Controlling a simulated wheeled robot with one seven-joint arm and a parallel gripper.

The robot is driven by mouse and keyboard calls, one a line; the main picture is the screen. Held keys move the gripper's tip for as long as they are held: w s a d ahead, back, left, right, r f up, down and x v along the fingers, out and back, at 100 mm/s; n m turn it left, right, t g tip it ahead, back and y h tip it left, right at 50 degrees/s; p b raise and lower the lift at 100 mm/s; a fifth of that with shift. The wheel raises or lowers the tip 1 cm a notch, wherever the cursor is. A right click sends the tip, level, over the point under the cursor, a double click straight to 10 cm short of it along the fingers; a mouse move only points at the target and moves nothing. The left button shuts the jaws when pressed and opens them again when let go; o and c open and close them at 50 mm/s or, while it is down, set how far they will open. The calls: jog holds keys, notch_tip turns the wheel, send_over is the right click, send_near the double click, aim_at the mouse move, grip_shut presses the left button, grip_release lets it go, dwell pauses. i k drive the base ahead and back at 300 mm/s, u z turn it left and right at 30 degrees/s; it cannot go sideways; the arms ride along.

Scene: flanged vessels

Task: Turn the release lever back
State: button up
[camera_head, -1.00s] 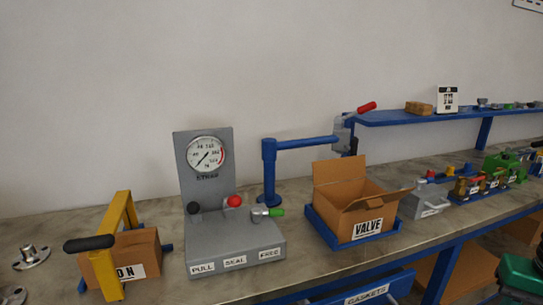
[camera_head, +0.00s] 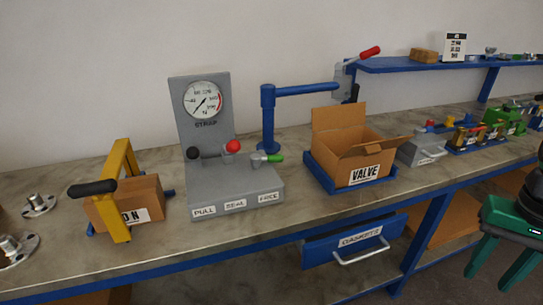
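A grey test stand (camera_head: 235,190) with a dial gauge (camera_head: 206,100) stands on the bench at centre left. On its base are labels PULL, SEAL and FREE. A small lever with a green grip (camera_head: 275,158) sits above FREE, its grip pointing right. A red knob (camera_head: 233,146) and a black knob (camera_head: 193,153) are left of it. A second lever with a red grip (camera_head: 370,52) is on the blue swing arm behind. My gripper (camera_head: 489,280), green and black, is at the lower right, in front of the bench and far from both levers. Its two fingers are apart, with nothing seen between them.
A cardboard box labelled VALVE (camera_head: 350,145) stands right of the test stand. A yellow frame with a black handle (camera_head: 122,190) and a smaller box are on the left. A GASKETS drawer (camera_head: 360,240) is below the bench top. The bench strip before the stand is clear.

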aim_at(270, 159)
jog(key=k, duration=1.1)
jog(key=z, duration=0.1)
jog(key=i, duration=1.55)
jog(key=u, duration=0.7)
